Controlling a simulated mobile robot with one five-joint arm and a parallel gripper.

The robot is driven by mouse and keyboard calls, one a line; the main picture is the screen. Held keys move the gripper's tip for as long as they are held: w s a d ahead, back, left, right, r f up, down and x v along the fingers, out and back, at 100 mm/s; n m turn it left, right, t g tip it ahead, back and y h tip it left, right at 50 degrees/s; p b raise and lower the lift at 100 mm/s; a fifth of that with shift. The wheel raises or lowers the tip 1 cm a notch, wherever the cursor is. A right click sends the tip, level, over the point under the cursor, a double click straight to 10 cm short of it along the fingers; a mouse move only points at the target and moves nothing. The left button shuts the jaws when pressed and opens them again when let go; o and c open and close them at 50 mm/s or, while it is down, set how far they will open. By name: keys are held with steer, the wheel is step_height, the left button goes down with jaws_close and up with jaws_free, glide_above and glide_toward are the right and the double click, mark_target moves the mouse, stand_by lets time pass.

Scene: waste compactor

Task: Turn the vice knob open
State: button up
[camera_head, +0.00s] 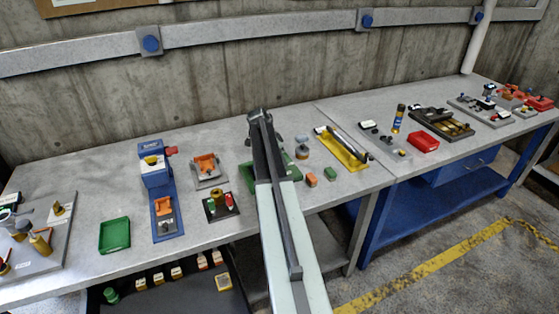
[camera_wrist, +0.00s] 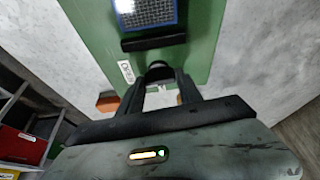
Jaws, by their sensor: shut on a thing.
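The vice's green base (camera_head: 247,176) lies on the left workbench in the head view, mostly hidden behind my arm. In the wrist view the green base (camera_wrist: 103,50) fills the upper middle, with a blue gridded part (camera_wrist: 147,12) and a dark crossbar on it. A black rounded vice knob (camera_wrist: 158,67) sits at the base's near end. My gripper (camera_wrist: 160,76) is shut on the knob, with one dark finger on each side. How far the knob is turned cannot be told. The fingertips are hidden behind the arm in the head view.
An orange block (camera_head: 311,180) and a green block (camera_head: 330,174) lie just right of the vice. A yellow tray (camera_head: 350,157) lies farther right. A blue press (camera_head: 155,170), an orange fixture (camera_head: 207,166) and a green tray (camera_head: 115,235) stand to the left.

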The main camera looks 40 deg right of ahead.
steer(key=shift+w+a+m, duration=0.15)
steer(key=shift+w+m, duration=0.15)
steer(key=shift+m, duration=0.2)
steer(key=o, duration=1.4)
steer(key=shift+s, duration=0.1)
steer(key=p+v, duration=0.7)
steer(key=shift+a+r, duration=0.1)
steer(key=shift+r, duration=0.25)
steer(key=shift+a, duration=0.1)
